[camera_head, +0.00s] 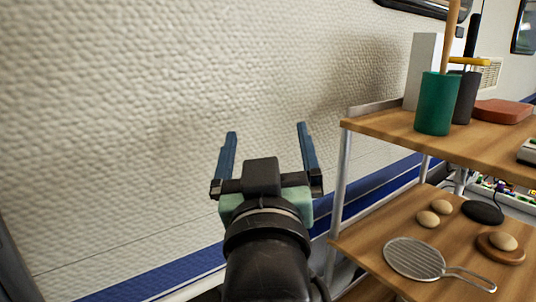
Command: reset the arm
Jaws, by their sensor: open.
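My gripper (267,140) is in the middle of the head view, with its two blue fingers spread apart. It is open, and nothing shows between the fingers. The fingers point up and away, toward the white textured wall (150,110). The dark end of my arm comes up from the bottom edge. The gripper is just left of a wooden shelf unit and appears apart from it.
The upper wooden shelf (390,125) holds a green cup (437,105), a dark cup and a reddish block (502,111). The lower shelf (365,240) holds a metal strainer (414,258) and several round, egg-like items. Space left of my gripper is clear up to the wall.

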